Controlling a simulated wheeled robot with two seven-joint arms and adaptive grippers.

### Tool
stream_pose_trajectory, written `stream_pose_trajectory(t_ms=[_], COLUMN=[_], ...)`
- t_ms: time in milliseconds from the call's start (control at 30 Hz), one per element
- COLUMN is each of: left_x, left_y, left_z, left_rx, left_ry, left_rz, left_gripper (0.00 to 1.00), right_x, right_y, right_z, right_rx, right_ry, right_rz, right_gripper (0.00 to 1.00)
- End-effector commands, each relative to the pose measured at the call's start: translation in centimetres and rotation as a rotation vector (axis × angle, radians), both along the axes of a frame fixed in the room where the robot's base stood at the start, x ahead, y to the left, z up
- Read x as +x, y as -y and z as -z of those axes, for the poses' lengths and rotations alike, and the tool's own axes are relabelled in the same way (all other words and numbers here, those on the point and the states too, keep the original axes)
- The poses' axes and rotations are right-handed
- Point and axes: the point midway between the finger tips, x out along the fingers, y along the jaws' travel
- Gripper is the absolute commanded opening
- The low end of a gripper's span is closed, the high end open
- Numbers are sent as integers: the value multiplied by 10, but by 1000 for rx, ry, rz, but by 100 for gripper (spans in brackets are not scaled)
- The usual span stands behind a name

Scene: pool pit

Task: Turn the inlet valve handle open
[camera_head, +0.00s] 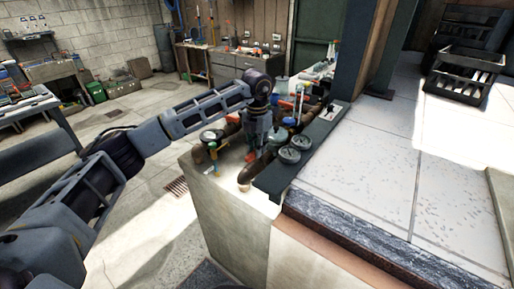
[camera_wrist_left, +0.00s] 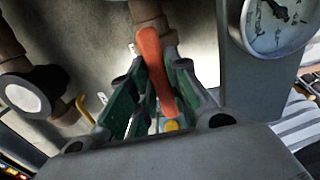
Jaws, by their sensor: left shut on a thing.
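The inlet valve handle, a red-orange lever, shows in the left wrist view (camera_wrist_left: 152,55) between the green-padded fingers of my left gripper (camera_wrist_left: 156,88). The fingers are shut on it, and its upper end sticks out past them beside a brown pipe. In the head view my left gripper (camera_head: 254,148) reaches down among the pipes on the pit's ledge. A small bit of red (camera_head: 251,155) shows at its fingertips there; most of the handle is hidden by the gripper. My right gripper is in neither view.
A white-faced dial (camera_wrist_left: 275,22) is close in the wrist view. White tiled floor (camera_head: 365,150) lies clear to the right.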

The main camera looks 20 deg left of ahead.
Motion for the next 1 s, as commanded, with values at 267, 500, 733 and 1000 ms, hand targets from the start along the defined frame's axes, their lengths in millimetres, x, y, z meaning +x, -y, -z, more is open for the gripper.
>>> stream_pose_trajectory(t_ms=[267, 500, 733, 1000], left_x=[1, 0, 1, 1], left_y=[0, 0, 0, 0], left_z=[-1, 0, -7, -36], left_rx=[-1, 0, -1, -1], left_ry=[2, 1, 2, 3], left_rz=[-2, -1, 0, 0], left_gripper=[39, 39, 39, 39], right_x=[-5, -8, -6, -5], right_y=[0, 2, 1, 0], right_z=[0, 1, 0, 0], right_rx=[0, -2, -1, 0], right_ry=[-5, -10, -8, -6], right_rz=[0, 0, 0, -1], right_gripper=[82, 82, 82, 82])
